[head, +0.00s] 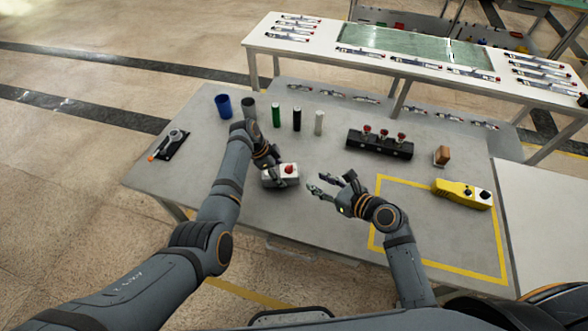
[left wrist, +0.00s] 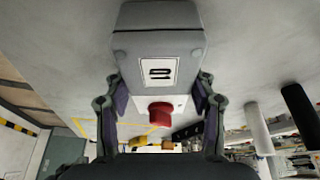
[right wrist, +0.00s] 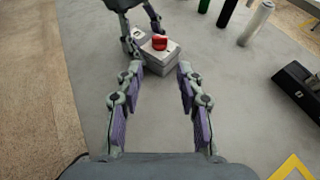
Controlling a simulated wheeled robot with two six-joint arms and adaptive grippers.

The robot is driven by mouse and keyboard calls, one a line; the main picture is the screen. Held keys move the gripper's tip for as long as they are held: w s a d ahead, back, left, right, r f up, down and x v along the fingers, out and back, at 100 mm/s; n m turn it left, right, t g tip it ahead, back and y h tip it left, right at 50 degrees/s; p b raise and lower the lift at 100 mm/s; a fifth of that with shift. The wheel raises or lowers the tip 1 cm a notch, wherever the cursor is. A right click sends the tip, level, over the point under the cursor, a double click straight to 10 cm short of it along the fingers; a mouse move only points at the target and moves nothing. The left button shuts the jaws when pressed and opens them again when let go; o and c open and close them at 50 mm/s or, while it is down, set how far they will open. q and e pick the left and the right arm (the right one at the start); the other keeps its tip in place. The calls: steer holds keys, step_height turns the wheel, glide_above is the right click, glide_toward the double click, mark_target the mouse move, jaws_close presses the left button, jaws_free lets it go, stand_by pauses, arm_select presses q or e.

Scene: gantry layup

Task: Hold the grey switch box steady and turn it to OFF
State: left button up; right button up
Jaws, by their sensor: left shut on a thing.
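The grey switch box (head: 279,180) stands on the table left of centre, with a red knob (head: 289,169) on top. My left gripper (head: 270,172) is shut on the box. In the left wrist view the box (left wrist: 159,45) lies between its fingers, with a white label (left wrist: 159,72) carrying dark marks and the red knob (left wrist: 160,113). Which position the knob points to cannot be made out. My right gripper (head: 328,184) is open and empty, to the right of the box and apart from it. The right wrist view shows the box (right wrist: 160,62) beyond its spread fingers.
Behind the box stand a blue cup (head: 223,105) and green (head: 276,116), black (head: 297,118) and white (head: 319,122) cylinders. A black block with red knobs (head: 378,145) and a yellow pendant (head: 461,193) sit to the right. The yellow-taped area (head: 440,235) is mostly clear.

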mark_target(290, 167)
steer(key=x, duration=1.2)
steer(key=shift+f, duration=0.1)
steer(key=shift+c, duration=0.3)
jaws_close()
